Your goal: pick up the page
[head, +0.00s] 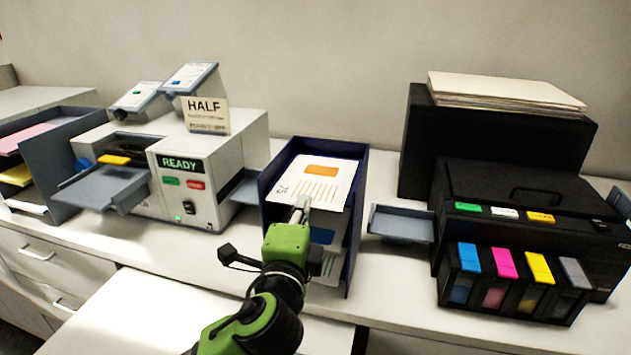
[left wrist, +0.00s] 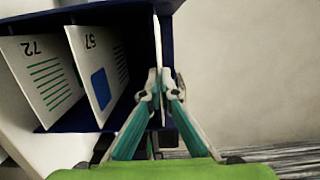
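The top page (head: 318,178), white with an orange block and orange lines, lies at the top of a navy sorter (head: 361,172). Its front edge sticks out towards me. My left gripper (head: 301,207) reaches this front edge. In the left wrist view the page (left wrist: 158,45) is seen edge-on, and the fingers of my left gripper (left wrist: 163,88) close on it from both sides. Below it in the sorter are a page with a blue block (left wrist: 100,88) and a page with green lines (left wrist: 45,72). My right gripper is not in view.
A grey machine (head: 240,138) marked READY stands left of the sorter, with a HALF sign (head: 206,115) on it. A black printer (head: 500,190) with coloured cartridges and an empty grey tray (head: 401,223) is on the right. A white surface (head: 130,305) lies in front.

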